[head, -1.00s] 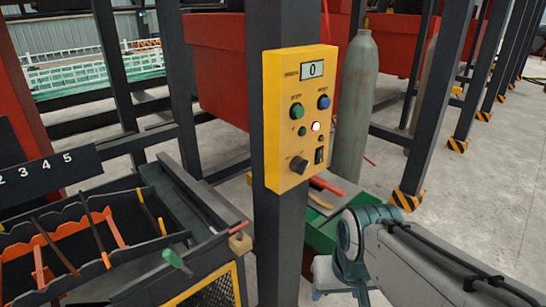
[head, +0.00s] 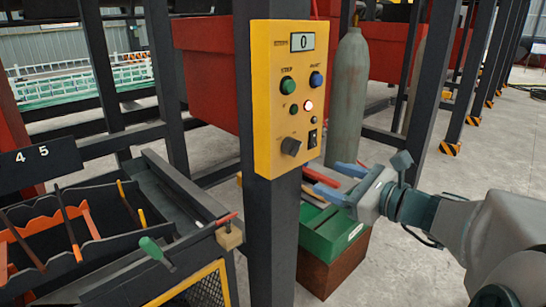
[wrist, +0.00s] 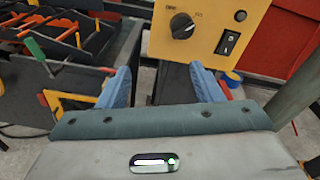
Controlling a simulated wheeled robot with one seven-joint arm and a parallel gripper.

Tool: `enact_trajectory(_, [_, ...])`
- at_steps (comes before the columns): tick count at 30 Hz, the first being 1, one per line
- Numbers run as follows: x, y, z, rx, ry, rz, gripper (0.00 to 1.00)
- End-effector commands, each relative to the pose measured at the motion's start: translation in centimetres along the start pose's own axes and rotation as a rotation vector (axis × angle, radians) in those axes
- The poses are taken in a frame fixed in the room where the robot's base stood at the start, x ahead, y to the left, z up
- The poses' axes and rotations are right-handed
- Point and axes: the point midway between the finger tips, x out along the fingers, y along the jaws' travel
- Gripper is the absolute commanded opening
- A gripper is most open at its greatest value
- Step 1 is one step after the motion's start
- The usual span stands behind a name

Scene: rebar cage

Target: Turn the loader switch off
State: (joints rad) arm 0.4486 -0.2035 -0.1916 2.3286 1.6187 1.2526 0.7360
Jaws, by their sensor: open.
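A yellow control panel (head: 262,110) is fixed to a dark post. A small black rocker switch (head: 312,139) sits at its lower right; it also shows in the wrist view (wrist: 228,42). Its labels are too small to read, and I cannot tell which side is pressed. A dark rotary knob (head: 291,147) is left of the rocker. A lit indicator (head: 308,105) is above it. My gripper (head: 310,181) is open and empty, below and right of the panel. In the wrist view its blue fingers (wrist: 161,72) are apart, below the panel's lower edge.
The panel also has a display (head: 303,42) reading 0, a green button (head: 288,86) and a blue button (head: 317,80). A grey gas cylinder (head: 349,90) stands behind. A green box (head: 333,237) is below my gripper. A black rack (head: 92,245) is at left.

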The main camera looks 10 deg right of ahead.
Motion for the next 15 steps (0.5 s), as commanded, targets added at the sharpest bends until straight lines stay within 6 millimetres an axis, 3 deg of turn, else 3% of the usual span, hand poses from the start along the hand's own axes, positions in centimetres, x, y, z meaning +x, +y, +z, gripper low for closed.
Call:
enact_trajectory(3, [-0.7, -1.9, 0.1, 0.065, -0.052, -0.071, 0.60])
enact_trajectory(8, [-0.2, -2.7, 0.4, 0.087, -0.073, -0.095, 0.60])
enact_trajectory(15, [4.2, -3.0, 0.7, 0.086, -0.071, -0.090, 0.60])
